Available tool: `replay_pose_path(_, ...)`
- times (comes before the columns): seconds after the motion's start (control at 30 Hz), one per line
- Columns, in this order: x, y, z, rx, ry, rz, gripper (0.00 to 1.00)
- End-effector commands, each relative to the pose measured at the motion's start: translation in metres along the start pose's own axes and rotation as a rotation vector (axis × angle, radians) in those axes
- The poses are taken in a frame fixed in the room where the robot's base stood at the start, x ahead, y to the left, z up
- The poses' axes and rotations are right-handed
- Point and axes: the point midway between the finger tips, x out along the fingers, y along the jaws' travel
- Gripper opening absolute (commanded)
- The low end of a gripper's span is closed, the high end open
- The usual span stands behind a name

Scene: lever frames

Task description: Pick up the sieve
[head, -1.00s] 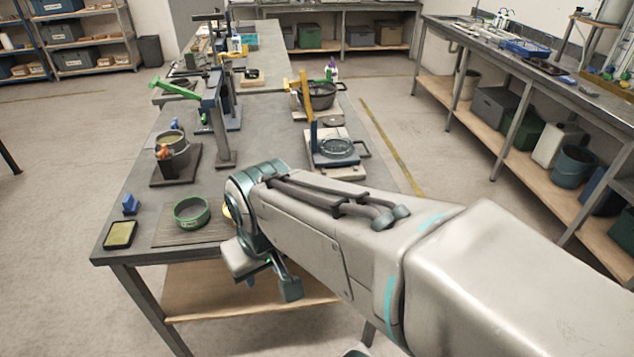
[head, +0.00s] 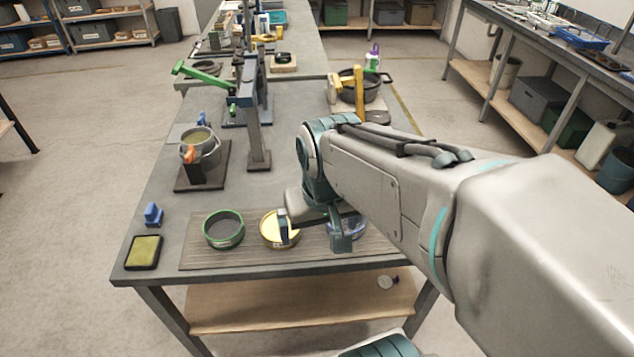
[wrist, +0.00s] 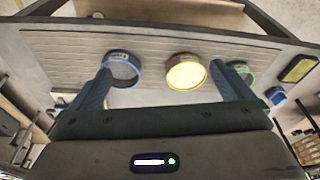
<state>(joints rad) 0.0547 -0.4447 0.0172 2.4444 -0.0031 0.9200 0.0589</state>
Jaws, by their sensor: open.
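Three round sieve-like rings stand in a row on a ribbed mat (head: 200,256) at the near end of the bench: a green one (head: 223,229), a yellow one (head: 270,228) and a blue one (head: 352,230). My gripper (head: 312,236) is open and empty, above the mat around the yellow and blue ones; one finger partly hides the yellow ring. In the wrist view the blue ring (wrist: 122,83) lies by the left finger, the yellow ring (wrist: 186,73) between the fingers and beyond them, and the green ring (wrist: 240,68) partly behind the right finger. My gripper (wrist: 165,85) touches none that I can see.
A green-yellow pad (head: 144,252) and a small blue block (head: 153,214) are left of the mat. Behind stand a grey pot (head: 201,147) on a dark base and a tall post (head: 254,110). A black pan (head: 360,88) stands farther back. The bench's near edge is close.

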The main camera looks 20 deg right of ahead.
Motion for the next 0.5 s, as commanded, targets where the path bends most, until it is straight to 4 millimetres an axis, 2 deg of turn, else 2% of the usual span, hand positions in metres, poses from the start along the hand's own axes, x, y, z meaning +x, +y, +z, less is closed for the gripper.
replay_pose_path(0.3,0.016,0.058,-0.078,0.377,-0.146,0.056,1.0)
replay_pose_path(0.5,0.028,0.089,-0.104,0.535,-0.203,0.066,1.0)
